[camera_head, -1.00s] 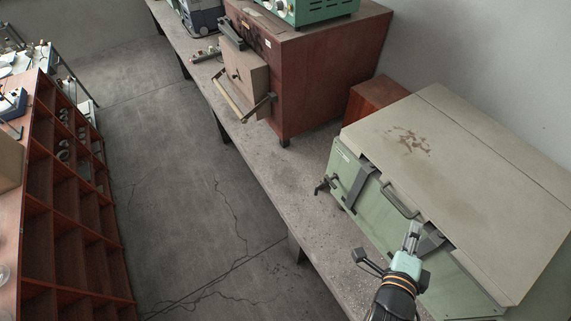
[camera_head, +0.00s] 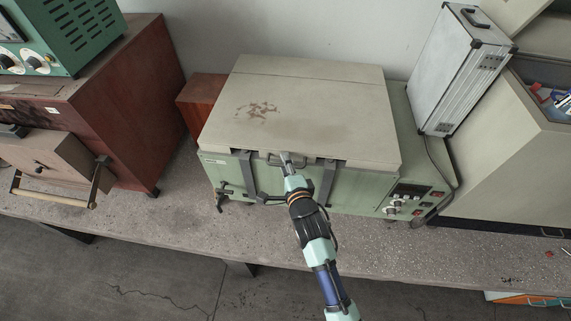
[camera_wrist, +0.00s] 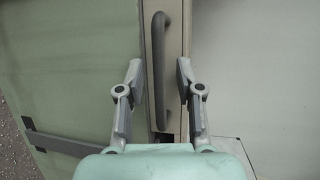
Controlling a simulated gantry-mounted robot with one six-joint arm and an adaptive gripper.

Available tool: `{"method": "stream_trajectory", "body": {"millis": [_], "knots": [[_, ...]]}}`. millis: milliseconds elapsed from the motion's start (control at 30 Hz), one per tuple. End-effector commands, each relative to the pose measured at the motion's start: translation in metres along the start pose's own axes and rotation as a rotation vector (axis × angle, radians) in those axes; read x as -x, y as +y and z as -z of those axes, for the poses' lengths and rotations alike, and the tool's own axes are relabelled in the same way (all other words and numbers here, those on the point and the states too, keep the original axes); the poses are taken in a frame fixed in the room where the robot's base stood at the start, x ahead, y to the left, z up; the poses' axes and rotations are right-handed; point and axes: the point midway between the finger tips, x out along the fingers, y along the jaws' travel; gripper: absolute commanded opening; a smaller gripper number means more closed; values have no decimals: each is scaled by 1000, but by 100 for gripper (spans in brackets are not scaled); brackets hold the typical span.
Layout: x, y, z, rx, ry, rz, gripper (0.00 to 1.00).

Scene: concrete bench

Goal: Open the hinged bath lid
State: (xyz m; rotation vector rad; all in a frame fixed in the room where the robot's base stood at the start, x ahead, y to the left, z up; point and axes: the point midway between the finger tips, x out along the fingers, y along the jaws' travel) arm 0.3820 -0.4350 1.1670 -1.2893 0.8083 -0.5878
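The bath is a pale green box (camera_head: 352,191) on the bench, with a beige lid (camera_head: 330,118) that lies shut and has brown stains. A grey bar handle (camera_head: 272,161) is on the lid's front edge; it also shows in the wrist view (camera_wrist: 164,43). My gripper (camera_head: 286,157) is at the handle, from the front. In the wrist view my gripper (camera_wrist: 159,72) is open, fingers on either side of the lid's edge strip.
Dark straps (camera_head: 328,182) hang on the bath's front, with a tap (camera_head: 222,196) at left and a control panel (camera_head: 408,198) at right. A silver case (camera_head: 459,72) stands right of the lid. A red-brown box (camera_head: 197,101) is at left. The bench front (camera_head: 170,222) is clear.

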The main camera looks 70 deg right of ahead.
Motion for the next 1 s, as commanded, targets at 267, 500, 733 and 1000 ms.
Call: {"method": "stream_trajectory", "body": {"millis": [267,500,733,1000], "knots": [[0,0,0,0,0,0,19],[0,0,0,0,0,0,0],[0,0,0,0,-1,0,0],[5,-21,-9,2,-10,3,0]]}}
